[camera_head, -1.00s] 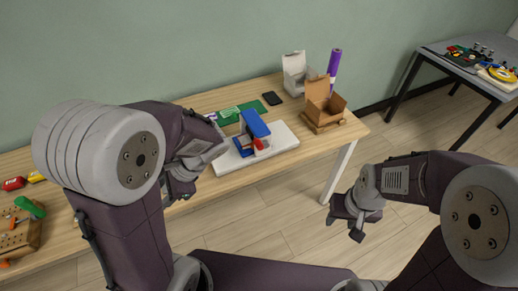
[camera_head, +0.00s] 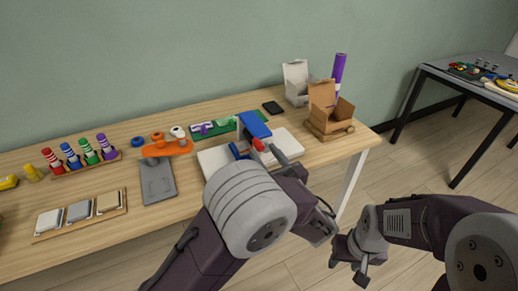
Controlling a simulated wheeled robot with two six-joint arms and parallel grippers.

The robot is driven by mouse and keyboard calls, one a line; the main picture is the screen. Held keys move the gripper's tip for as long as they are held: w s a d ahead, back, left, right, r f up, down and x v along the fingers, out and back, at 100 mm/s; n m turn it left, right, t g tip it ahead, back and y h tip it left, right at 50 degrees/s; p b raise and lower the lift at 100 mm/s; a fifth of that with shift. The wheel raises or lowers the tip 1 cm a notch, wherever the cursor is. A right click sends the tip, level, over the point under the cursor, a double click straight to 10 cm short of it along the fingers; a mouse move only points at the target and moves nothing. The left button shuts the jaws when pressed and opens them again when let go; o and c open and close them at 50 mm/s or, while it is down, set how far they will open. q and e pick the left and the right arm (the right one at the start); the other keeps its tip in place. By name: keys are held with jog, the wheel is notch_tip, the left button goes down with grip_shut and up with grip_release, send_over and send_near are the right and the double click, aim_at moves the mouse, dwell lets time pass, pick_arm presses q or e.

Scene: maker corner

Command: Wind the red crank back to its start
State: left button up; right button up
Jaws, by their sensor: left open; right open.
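The red crank (camera_head: 258,145) shows as a small red part on the front of a blue device (camera_head: 254,124). The device stands on a white base plate (camera_head: 213,161) on the wooden table. My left gripper (camera_head: 271,153) is at the crank's right side, its jaws open and partly hidden. I cannot tell whether it touches the crank. My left wrist and forearm hide the front of the base plate. My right gripper (camera_head: 347,266) is open and empty, low over the floor beyond the table's front edge.
Behind the device lie a green board (camera_head: 226,127) and a black phone (camera_head: 272,107). An open cardboard box (camera_head: 322,117) stands to the right. An orange part (camera_head: 167,148) on a grey plate (camera_head: 157,182) lies to the left, with colored pegs (camera_head: 72,157) farther left.

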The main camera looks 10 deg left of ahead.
aim_at(259, 148)
pick_arm(q)
jog(key=x, duration=0.4)
jog(key=shift+w, duration=0.1)
grip_shut()
jog(key=shift+f, duration=0.1)
jog(key=shift+f, duration=0.2)
dwell(1.0)
